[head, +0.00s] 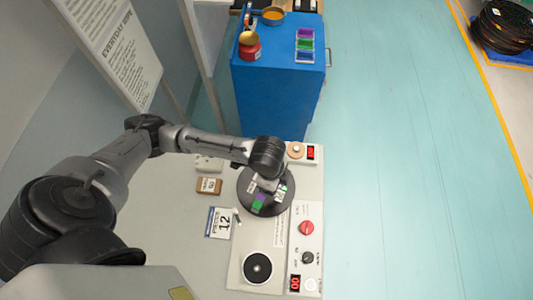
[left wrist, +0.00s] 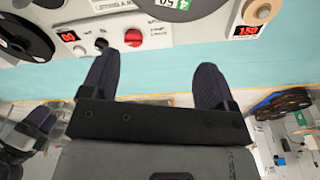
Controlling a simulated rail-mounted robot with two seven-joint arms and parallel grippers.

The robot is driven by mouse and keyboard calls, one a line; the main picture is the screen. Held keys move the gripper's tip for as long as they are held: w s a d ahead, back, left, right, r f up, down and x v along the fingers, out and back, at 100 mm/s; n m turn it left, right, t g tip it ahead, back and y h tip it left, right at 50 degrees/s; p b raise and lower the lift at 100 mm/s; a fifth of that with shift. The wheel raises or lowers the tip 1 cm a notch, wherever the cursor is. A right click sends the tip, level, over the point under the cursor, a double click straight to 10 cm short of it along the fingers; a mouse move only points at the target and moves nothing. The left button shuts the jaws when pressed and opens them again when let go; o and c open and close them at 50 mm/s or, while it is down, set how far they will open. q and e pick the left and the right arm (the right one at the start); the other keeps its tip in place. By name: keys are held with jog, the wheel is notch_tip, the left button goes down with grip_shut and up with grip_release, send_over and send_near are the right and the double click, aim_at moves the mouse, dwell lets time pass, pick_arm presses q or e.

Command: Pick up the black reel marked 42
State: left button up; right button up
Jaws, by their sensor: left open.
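In the left wrist view the reel's edge (left wrist: 180,12) shows at the top, with a green label and a white label reading 50; I cannot read a 42. My left gripper (left wrist: 155,78) is open, with nothing between its fingers. The gap between fingers and reel is hard to judge.
The station panel (head: 307,245) has a red knob (head: 306,228), a black knob and red displays. A smaller black spindle disc (head: 257,267) is below. A card reading 12 (head: 219,222) lies left. A blue cabinet (head: 275,95) stands behind. Black coils (head: 503,28) lie far right; the floor between is clear.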

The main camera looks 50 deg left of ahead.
pick_arm(q)
jog(key=shift+g+y, duration=0.4)
jog(key=shift+y, duration=0.3)
jog(key=a+f+b, duration=0.1)
jog(key=f, duration=0.2)
jog(key=w+a+f+b, duration=0.1)
jog(key=a+f, duration=0.1)
jog(key=f, duration=0.2)
jog(key=a+f+b, duration=0.1)
jog(key=a+f, duration=0.1)
jog(key=f, duration=0.1)
jog(key=shift+w+a+f, duration=0.1)
jog(key=shift+w+f, duration=0.05)
jog(key=shift+w, duration=0.05)
jog(key=shift+s+f+b, duration=0.15)
jog(key=shift+f+b, duration=0.25)
jog(key=shift+f, duration=2.65)
pick_arm(e)
notch_tip(320, 180, down, 5)
jog(key=shift+f, duration=0.1)
pick_arm(q)
jog(key=c, duration=1.2)
